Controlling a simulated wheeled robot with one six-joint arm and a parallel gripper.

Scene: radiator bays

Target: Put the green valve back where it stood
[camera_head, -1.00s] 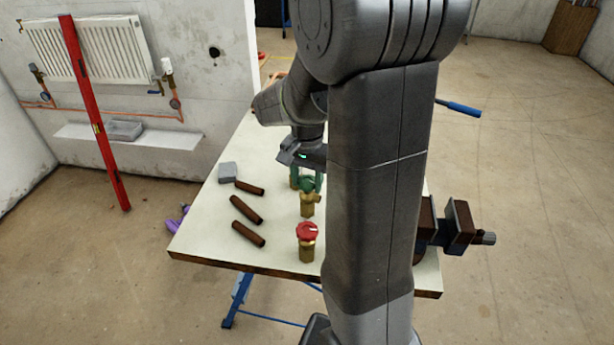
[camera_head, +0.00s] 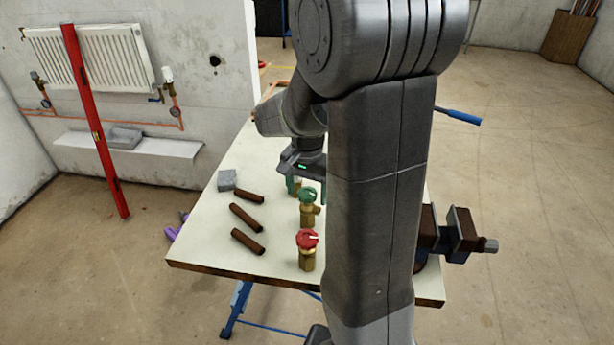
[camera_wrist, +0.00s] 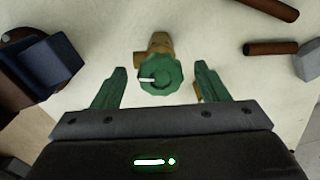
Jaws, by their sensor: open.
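The green valve (camera_head: 308,207), with a green knob and brass body, stands upright on the workbench (camera_head: 215,245), just behind a red-knobbed brass valve (camera_head: 306,250). It also shows in the wrist view (camera_wrist: 160,73), its white mark facing the camera. My gripper (camera_wrist: 159,84) is open, with one green finger to either side of the valve's knob in that view and visible gaps between. In the head view my gripper is behind the valve, its fingers partly hidden by the valve and my arm. My forearm hides the bench's right part.
Several brown pipe pieces (camera_head: 245,217) and a grey block (camera_head: 227,179) lie on the bench's left. A vise (camera_head: 458,235) sits at its right edge. Another brass piece (camera_wrist: 197,91) is mostly hidden behind a finger. A red level (camera_head: 95,130) leans by the radiator (camera_head: 115,55).

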